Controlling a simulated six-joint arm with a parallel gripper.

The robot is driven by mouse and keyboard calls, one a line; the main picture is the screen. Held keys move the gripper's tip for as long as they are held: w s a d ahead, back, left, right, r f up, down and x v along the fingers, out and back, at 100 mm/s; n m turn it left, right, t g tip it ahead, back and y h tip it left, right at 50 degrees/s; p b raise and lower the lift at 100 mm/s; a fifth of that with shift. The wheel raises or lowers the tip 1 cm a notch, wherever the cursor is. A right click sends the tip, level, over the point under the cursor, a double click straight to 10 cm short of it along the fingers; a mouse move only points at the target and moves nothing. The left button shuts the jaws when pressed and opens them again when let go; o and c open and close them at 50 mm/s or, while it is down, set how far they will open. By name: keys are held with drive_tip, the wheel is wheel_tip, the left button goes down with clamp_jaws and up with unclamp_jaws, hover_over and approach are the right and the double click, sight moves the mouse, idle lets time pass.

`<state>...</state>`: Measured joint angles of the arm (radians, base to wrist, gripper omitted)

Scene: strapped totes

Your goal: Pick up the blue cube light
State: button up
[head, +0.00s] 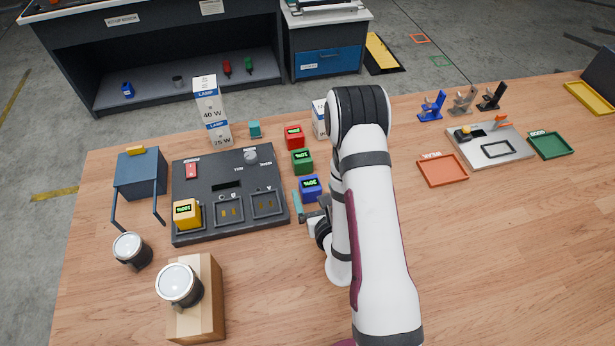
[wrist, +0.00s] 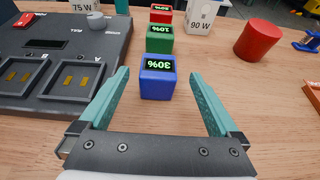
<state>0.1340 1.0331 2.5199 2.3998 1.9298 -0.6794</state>
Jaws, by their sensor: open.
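The blue cube light (head: 310,187) stands on the wooden table just right of the dark test panel, its display facing up. In the wrist view the blue cube (wrist: 158,80) stands upright ahead of my gripper (wrist: 163,82), between the lines of the two teal fingers. The fingers are open and apart from the cube, with bare table on both sides of it. In the head view my gripper (head: 312,208) is low beside the cube, partly hidden by my arm.
A green cube (head: 302,161) and a red cube (head: 294,137) stand in a row behind the blue one. A yellow cube (head: 187,214) is on the panel (head: 200,165). A red cylinder (wrist: 258,40) stands to the right in the wrist view.

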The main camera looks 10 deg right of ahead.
sight(307, 178)
drive_tip(key=x, duration=0.7)
drive_tip(key=shift+w, duration=0.25)
drive_tip(key=shift+a, duration=0.1)
clamp_jaws()
